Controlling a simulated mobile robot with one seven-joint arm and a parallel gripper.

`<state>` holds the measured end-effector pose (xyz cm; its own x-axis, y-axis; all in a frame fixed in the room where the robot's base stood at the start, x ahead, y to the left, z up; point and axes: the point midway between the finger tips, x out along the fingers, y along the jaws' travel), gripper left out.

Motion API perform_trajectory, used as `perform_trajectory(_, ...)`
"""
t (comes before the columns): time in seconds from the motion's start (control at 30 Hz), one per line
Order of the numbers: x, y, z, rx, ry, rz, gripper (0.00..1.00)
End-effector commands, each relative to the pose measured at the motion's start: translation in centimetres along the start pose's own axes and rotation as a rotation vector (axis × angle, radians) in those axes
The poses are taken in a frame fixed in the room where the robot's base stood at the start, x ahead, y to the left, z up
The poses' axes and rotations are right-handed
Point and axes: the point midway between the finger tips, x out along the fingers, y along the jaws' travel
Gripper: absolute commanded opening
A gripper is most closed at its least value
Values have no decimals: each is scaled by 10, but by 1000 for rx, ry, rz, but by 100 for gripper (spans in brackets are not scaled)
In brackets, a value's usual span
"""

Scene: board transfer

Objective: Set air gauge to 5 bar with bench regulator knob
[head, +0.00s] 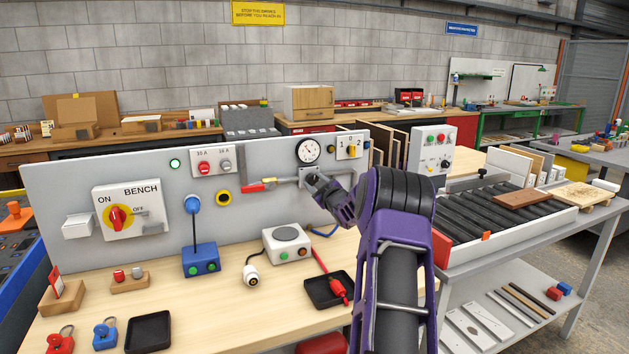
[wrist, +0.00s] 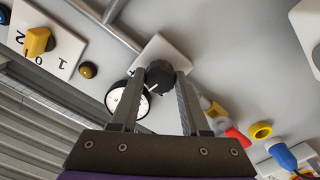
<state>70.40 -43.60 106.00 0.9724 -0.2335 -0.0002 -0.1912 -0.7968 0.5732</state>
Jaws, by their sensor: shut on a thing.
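The air gauge (head: 308,150) is a round white dial with a black rim on the grey bench panel. Its needle shows, but the scale is too small to read. In the wrist view the gauge (wrist: 118,103) is partly hidden behind a finger. The black regulator knob (wrist: 160,78) sits in front of a pale plate, just below the gauge in the head view. My gripper (wrist: 160,86) is shut on the knob, one finger on each side. In the head view my gripper (head: 318,184) reaches the panel below the gauge, and the knob is mostly hidden.
A red-handled valve (head: 256,187) on the pipe is left of my gripper. A yellow 1-0-2 switch (head: 351,148) is close on the right. Below stand a white unit with a round plate (head: 287,243) and a blue button box (head: 201,260). The front bench top has some bare room.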

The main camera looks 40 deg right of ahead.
Motion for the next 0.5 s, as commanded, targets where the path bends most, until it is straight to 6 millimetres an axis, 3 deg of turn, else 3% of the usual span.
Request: perform_trajectory(0.5,0,0,0,348,-1,1,0)
